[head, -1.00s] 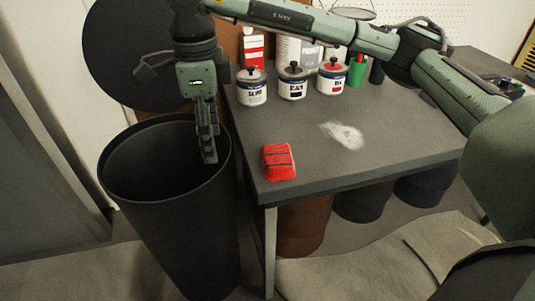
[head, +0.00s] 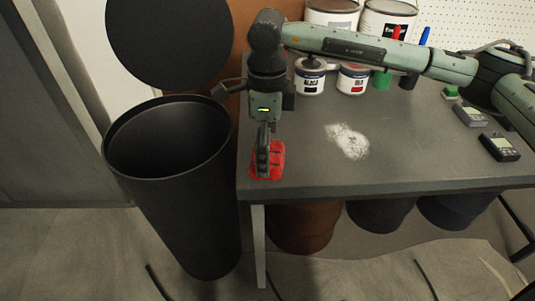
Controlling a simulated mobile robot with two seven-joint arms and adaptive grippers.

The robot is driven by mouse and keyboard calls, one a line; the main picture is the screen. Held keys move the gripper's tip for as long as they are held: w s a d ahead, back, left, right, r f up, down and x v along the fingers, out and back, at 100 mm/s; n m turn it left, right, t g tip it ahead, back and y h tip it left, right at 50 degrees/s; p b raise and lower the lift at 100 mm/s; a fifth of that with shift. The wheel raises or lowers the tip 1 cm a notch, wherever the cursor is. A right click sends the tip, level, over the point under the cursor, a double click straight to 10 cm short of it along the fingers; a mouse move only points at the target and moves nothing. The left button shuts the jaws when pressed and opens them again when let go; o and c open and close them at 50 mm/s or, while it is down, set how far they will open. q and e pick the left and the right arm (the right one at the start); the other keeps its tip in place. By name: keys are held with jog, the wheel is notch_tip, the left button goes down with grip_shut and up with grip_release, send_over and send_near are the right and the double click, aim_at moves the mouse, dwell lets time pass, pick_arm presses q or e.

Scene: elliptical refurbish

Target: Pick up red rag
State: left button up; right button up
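The red rag (head: 275,170) is a small folded cloth with dark stripes, lying on the grey table (head: 400,180) near its front left corner. My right arm comes in from the right, and its gripper (head: 264,160) points down at the rag. The fingers cover part of the rag's left half. They are seen edge-on, so I cannot tell whether they touch the rag or how far apart they are. My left gripper is not in view.
A tall black bin (head: 180,200), open at the top, stands left of the table. Paint cans (head: 353,80) stand at the back. A white powdery patch (head: 348,141) marks the table's middle. Small dark devices (head: 499,147) lie at right. Buckets (head: 380,214) stand underneath.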

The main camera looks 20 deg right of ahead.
jog(key=c, duration=0.9)
jog(key=shift+r, duration=0.15)
jog(key=shift+r, duration=0.3)
jog(key=r, duration=0.3)
jog(key=shift+w+a+r+b, duration=0.2)
jog(key=shift+r+b, duration=0.1)
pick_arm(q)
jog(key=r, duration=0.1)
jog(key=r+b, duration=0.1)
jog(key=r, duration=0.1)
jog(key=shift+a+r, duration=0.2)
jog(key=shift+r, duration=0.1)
pick_arm(e)
jog(key=w+a+r, duration=0.4)
jog(key=w+a, duration=0.1)
jog(key=w+a+r, duration=0.2)
jog(key=a, duration=0.1)
jog(key=shift+w+r, duration=0.3)
